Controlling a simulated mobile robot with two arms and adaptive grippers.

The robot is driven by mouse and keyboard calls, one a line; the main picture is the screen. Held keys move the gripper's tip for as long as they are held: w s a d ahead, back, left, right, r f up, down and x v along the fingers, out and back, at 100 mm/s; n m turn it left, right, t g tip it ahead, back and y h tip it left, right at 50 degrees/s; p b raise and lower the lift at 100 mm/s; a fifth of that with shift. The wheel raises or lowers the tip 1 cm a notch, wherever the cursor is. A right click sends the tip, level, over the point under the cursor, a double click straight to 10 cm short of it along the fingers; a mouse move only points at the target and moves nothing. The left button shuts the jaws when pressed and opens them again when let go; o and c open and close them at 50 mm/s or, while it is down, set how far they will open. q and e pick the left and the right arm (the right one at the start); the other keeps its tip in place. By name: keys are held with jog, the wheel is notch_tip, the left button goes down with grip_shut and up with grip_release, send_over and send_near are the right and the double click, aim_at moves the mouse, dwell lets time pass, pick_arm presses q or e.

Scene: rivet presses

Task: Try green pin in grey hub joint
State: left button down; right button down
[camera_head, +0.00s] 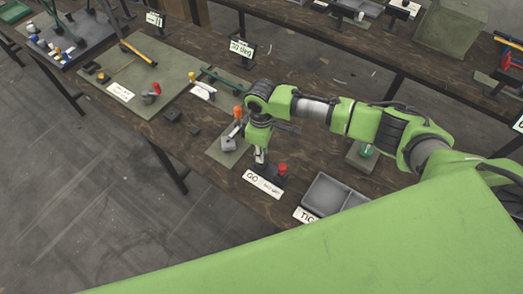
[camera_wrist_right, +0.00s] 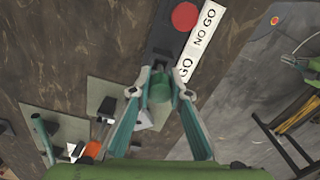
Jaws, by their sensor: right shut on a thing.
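My right gripper (camera_head: 259,155) is above the front of the dark bench, beside a dark gauge block with a red knob (camera_head: 282,169). In the right wrist view the gripper (camera_wrist_right: 160,82) is shut on a green cylindrical piece, which looks like the green pin (camera_wrist_right: 160,90). Its lower end is hidden, so I cannot tell whether it touches the dark block (camera_wrist_right: 167,45) below. A grey block (camera_head: 228,144), possibly the grey hub joint, sits on a green-grey mat (camera_head: 218,155) just left of the gripper. My left gripper is not in view.
A GO / NO GO label (camera_head: 262,184) lies in front of the gauge block. A grey tray (camera_head: 328,194) stands to its right. A green-topped press or block (camera_head: 366,151) lies under my arm.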

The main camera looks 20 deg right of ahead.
jog(key=shift+f+b, duration=0.65)
jog(key=shift+f, duration=0.75)
jog(key=c, duration=1.8)
grip_release()
jog(key=shift+r, duration=0.15)
notch_tip(320, 180, up, 12)
jog(key=shift+f, duration=0.1)
jog(key=shift+f, duration=0.1)
